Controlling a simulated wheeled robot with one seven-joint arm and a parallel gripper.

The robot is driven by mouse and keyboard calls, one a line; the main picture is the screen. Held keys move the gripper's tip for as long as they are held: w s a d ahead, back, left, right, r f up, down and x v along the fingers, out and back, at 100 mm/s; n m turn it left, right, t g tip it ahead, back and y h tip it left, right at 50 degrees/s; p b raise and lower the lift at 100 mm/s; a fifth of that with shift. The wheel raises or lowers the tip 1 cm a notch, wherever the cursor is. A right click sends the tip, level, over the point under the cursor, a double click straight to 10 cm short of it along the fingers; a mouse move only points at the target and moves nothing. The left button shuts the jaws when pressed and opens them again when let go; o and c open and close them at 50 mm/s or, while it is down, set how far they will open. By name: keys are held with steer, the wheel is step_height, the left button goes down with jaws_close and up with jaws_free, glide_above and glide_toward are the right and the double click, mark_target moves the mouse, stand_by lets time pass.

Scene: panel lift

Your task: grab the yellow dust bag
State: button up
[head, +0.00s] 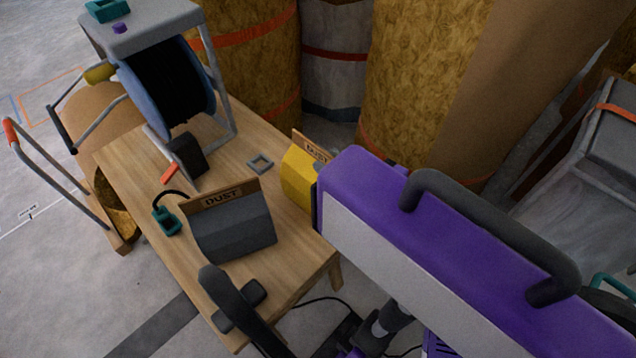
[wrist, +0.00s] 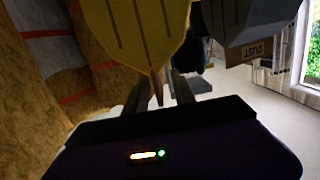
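The yellow dust bag (head: 296,178) stands on the wooden table near its right edge, with a brown card collar marked DUST. My purple arm covers its right part in the head view. In the wrist view the yellow bag (wrist: 140,30) fills the top middle, close ahead of my gripper (wrist: 160,84). My gripper's two dark fingers are apart, with a narrow brown edge of the bag showing between them. I see gaps beside that edge, and cannot tell whether either finger touches it. My gripper's fingers are hidden in the head view.
A grey dust bag (head: 236,232) stands left of the yellow one; it also shows in the wrist view (wrist: 262,22). A square grey frame (head: 260,164), a teal plug (head: 166,219) and a cable reel (head: 172,88) are on the table (head: 135,160). Large rolls stand behind.

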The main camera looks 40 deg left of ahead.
steer(key=shift+w+a+f, duration=0.1)
steer(key=shift+a, duration=0.6)
steer(key=shift+w+a+f, duration=0.1)
steer(key=shift+a, duration=0.6)
jaws_close()
